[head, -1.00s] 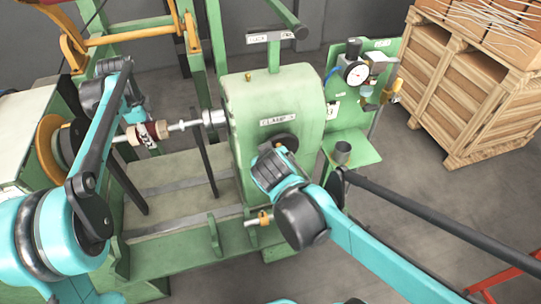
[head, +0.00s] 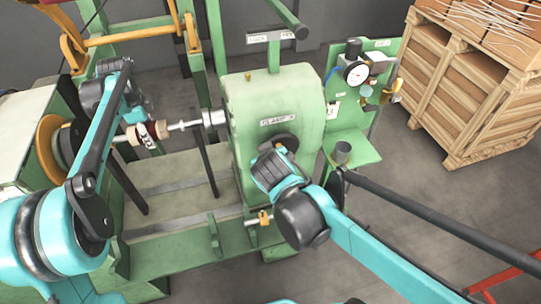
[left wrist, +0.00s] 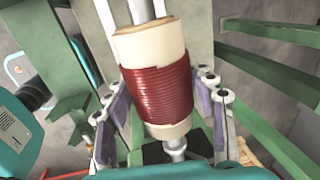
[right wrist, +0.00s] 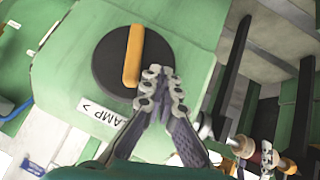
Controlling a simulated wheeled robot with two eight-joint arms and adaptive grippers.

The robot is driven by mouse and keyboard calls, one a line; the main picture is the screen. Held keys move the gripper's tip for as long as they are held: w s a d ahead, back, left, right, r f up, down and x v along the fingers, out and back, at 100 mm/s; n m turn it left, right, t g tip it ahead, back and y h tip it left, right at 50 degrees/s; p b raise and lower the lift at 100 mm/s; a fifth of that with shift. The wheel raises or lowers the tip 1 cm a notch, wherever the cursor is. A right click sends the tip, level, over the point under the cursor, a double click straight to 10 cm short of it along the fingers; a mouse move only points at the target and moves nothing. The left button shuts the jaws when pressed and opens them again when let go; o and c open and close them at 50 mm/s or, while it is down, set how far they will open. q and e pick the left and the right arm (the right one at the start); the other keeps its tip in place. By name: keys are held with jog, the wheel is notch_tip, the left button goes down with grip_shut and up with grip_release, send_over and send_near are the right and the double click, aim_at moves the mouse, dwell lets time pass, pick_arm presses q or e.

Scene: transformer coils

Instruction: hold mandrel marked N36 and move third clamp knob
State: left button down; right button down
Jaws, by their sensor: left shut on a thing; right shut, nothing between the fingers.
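The mandrel (head: 148,132) is a pale cylinder with a dark red wire winding, on a metal shaft. In the left wrist view the red winding (left wrist: 157,95) lies between the two fingers of my left gripper (left wrist: 163,112), which is shut on the mandrel. No N36 mark is readable. A round black knob (right wrist: 105,72) with an orange bar (right wrist: 133,56) sits on the green housing beside a CLAMP label. My right gripper (right wrist: 160,82) is shut and empty, with its fingertips at the knob's edge near the bar. I cannot tell whether they touch it.
The green machine housing (head: 275,95) stands mid-view. A panel with a dial gauge (head: 356,73) is to its right. Wooden crates (head: 470,95) stand at the far right. An orange-tipped fitting (head: 263,218) is low at the front. Dark upright bars stand near the shaft.

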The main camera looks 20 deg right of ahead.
jog(key=shift+s, duration=0.1)
dwell(0.3)
jog(key=v, duration=1)
jog(key=shift+r, duration=0.2)
jog(key=c, duration=2.1)
grip_release()
jog(key=shift+s+a+r, duration=0.15)
jog(key=shift+s+r, duration=0.1)
jog(key=shift+s, duration=0.15)
jog(key=shift+c, duration=0.2)
jog(key=o, duration=0.6)
jog(key=shift+r, duration=0.15)
jog(key=shift+c, duration=0.2)
jog(key=shift+o, duration=0.5)
jog(key=shift+w+r, duration=0.1)
jog(key=shift+r, duration=0.1)
jog(key=m+g+h, duration=0.1)
jog(key=g+h, duration=0.1)
jog(key=g, duration=0.7)
send_near(291, 142)
jog(key=s+a+f, duration=0.1)
jog(key=a, duration=0.2)
jog(key=x, duration=1.2)
jog(key=shift+s+a+f, duration=0.15)
